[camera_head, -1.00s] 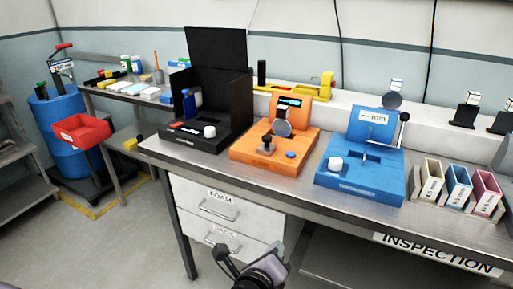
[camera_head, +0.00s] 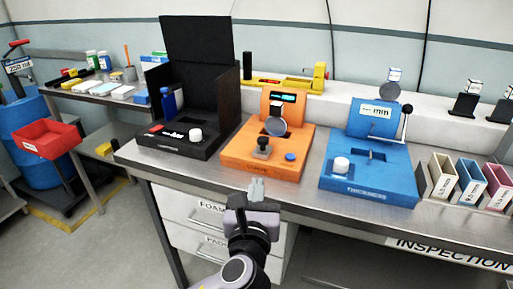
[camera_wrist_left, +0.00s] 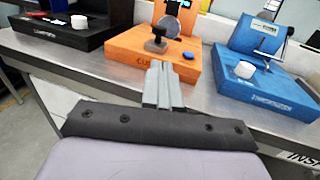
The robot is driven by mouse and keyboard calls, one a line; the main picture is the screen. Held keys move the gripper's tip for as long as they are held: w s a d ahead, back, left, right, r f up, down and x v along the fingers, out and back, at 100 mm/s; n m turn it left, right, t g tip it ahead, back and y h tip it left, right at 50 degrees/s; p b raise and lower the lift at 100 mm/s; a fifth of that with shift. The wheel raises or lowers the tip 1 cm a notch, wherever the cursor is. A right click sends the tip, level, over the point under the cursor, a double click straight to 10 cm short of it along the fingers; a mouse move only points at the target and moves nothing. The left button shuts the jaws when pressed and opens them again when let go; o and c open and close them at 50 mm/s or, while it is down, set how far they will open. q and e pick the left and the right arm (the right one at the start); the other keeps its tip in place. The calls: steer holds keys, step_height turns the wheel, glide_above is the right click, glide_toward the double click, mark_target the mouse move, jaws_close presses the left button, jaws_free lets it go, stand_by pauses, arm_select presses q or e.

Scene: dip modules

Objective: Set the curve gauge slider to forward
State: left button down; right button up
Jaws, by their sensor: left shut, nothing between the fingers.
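The orange curve gauge (camera_head: 237,157) stands on the steel bench, with a small lit screen on its raised back and a round grey disc in front of it. Its dark slider knob (camera_head: 263,146) sits on the front part of the base, with a blue button (camera_head: 291,156) to its right. My left gripper (camera_head: 257,186) is shut and empty in front of the bench edge, short of the gauge. In the left wrist view the gripper (camera_wrist_left: 160,68) points at the orange gauge (camera_wrist_left: 122,43), with the knob (camera_wrist_left: 157,44) just beyond the fingertips. The right gripper is not in view.
A black box device (camera_head: 180,148) stands left of the gauge and a blue device (camera_head: 345,178) with a white knob stands right. Coloured bins (camera_head: 441,179) stand at the far right. A red tray (camera_head: 45,140) is at the left. The bench's front strip is clear.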

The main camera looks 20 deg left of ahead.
mark_target(263, 143)
arm_select(q)
steer(key=shift+w, duration=0.1)
stand_by(0.3)
steer(key=x, duration=1.4)
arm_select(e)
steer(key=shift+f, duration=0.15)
